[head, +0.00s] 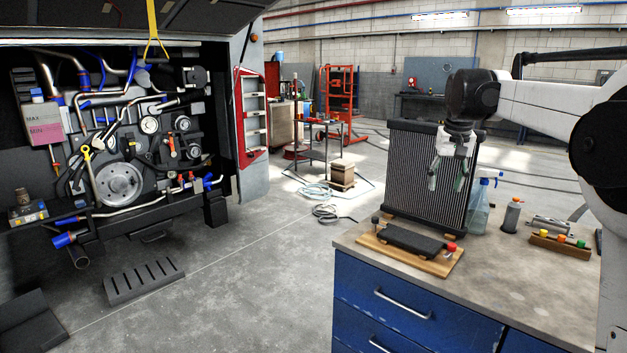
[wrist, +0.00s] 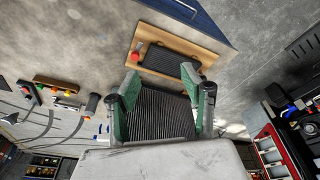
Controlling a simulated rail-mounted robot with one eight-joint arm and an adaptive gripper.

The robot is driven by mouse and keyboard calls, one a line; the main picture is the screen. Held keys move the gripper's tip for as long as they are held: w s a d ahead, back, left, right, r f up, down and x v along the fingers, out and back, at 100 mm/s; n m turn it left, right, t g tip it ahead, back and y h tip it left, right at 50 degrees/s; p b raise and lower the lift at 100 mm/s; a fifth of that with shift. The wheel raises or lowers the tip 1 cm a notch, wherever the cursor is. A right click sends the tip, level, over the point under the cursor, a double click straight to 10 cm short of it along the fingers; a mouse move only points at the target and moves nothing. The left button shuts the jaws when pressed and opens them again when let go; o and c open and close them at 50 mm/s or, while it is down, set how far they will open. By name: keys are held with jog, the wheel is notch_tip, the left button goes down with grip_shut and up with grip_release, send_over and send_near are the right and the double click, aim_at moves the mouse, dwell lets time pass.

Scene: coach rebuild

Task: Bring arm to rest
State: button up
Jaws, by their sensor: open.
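My gripper (head: 447,180) hangs from my arm above the back of the workbench, in front of the radiator in the head view. Its green-padded fingers are spread apart with nothing between them. In the wrist view my gripper (wrist: 160,100) is also open, with the finned radiator (wrist: 158,116) behind the gap between its fingers. The radiator (head: 412,165) stands upright at the back edge of the bench. From these views I cannot tell how far my gripper is from the radiator.
The bench top (head: 520,275) holds a wooden board (head: 390,254) with a black part, a spray bottle (head: 480,205), a grey bottle (head: 511,215) and a wooden block with coloured caps (head: 560,244). The open engine bay (head: 120,150) is at left.

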jog(key=s+a+t, duration=0.1)
jog(key=s+a, duration=0.4)
jog(key=s, duration=0.6)
jog(key=s+a+t, duration=0.1)
jog(key=s+a, duration=0.3)
jog(key=s, duration=0.6)
jog(key=s+a+f+t, duration=0.1)
jog(key=s+a+f, duration=0.1)
jog(key=s+f, duration=0.5)
jog(key=s+a+f+n+t, duration=0.1)
jog(key=s+a+f, duration=0.2)
jog(key=s+f, duration=0.4)
jog(key=s, duration=0.5)
jog(key=shift+f+n+t, duration=0.2)
jog(key=shift+n+t, duration=0.1)
